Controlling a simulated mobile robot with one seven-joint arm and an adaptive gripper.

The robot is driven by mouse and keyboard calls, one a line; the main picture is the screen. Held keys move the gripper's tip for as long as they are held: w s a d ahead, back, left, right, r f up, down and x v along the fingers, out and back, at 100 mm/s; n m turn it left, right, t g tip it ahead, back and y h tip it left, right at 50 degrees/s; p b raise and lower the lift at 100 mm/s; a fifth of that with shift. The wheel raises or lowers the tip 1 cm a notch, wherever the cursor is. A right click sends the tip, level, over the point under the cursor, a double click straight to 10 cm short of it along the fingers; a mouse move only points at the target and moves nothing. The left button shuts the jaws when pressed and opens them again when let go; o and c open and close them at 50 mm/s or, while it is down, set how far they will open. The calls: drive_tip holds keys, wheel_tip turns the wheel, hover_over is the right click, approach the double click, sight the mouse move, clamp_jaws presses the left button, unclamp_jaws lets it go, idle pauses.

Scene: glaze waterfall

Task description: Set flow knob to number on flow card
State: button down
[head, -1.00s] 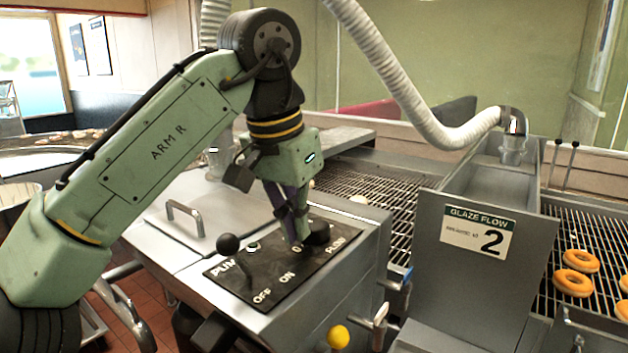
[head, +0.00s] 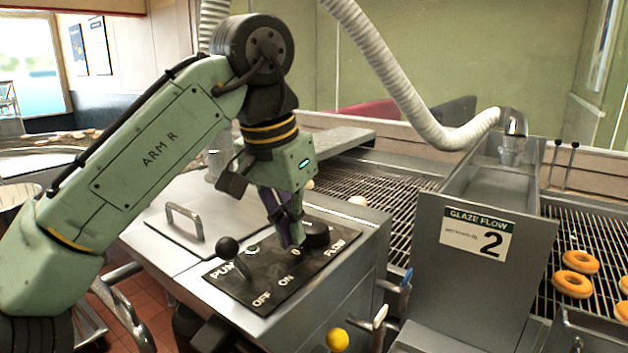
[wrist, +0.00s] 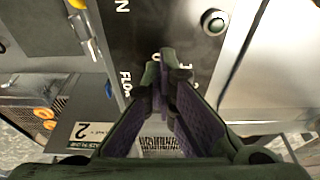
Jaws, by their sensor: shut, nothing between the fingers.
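The flow card (head: 477,236) reads GLAZE FLOW with a large 2, on the grey metal panel at right. It also shows small in the wrist view (wrist: 88,132). The black flow knob (head: 316,234) sits on the dark control panel (head: 262,290) beside the FLOW label. Its pointer and setting cannot be made out. My gripper (head: 291,243) is shut and empty, pointing down just left of the knob; whether it touches the knob is unclear. In the wrist view my closed fingertips (wrist: 165,58) cover part of the panel's markings.
A pump lever with a black ball (head: 228,248) stands left of my gripper, near PUMP, ON and OFF labels. A lid handle (head: 184,220) rises behind it. A yellow ball (head: 337,339) and a valve handle (head: 380,318) are at the front. Doughnuts (head: 573,283) lie on the right rack.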

drive_tip(key=w+v, duration=0.1)
drive_tip(key=v, duration=0.5)
drive_tip(key=shift+d, duration=0.35)
drive_tip(key=shift+r, duration=0.25)
drive_tip(key=shift+s+b+x, duration=0.2)
drive_tip(key=shift+b+x, duration=0.25)
drive_tip(key=shift+x, duration=1.15)
drive_tip(key=shift+s+b+x, duration=0.25)
drive_tip(key=shift+b+x, duration=0.15)
drive_tip(key=shift+x, duration=1.15)
drive_tip(key=shift+a, duration=0.1)
drive_tip(key=shift+w+f+p, duration=0.1)
drive_tip(key=shift+w+p, duration=0.15)
drive_tip(key=shift+p, duration=0.1)
drive_tip(key=shift+p, duration=0.45)
drive_tip(key=shift+w, duration=0.1)
